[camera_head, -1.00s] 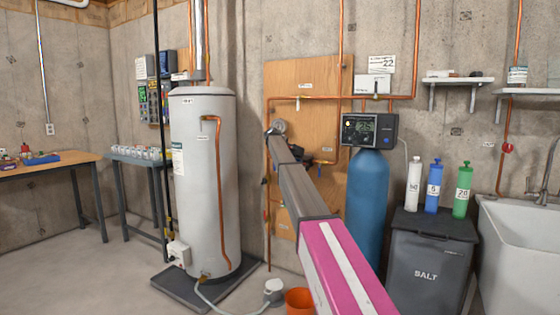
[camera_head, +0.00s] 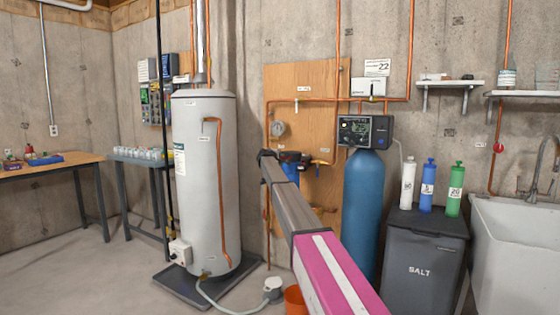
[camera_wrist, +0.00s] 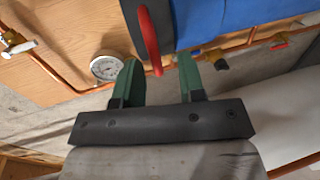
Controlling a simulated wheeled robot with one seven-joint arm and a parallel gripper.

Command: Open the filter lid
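The filter has a blue housing (camera_wrist: 235,22) with a dark collar (camera_wrist: 175,12) at the top of the wrist view. In the head view the filter (camera_head: 291,163) shows small on the plywood board, partly hidden by my arm. A curved red handle (camera_wrist: 149,42) stands out from the dark collar in the wrist view. My gripper (camera_wrist: 157,62) has two green fingers spread apart, and the lower end of the red handle lies between their tips. I see no clear contact with either finger. In the head view my gripper is too small and hidden to make out.
A pressure gauge (camera_wrist: 106,67) and copper pipes are close to my left finger in the wrist view. Valves (camera_wrist: 219,58) lie to the right. In the head view, a water heater (camera_head: 205,180) stands left of my arm and a blue softener tank (camera_head: 364,210) right.

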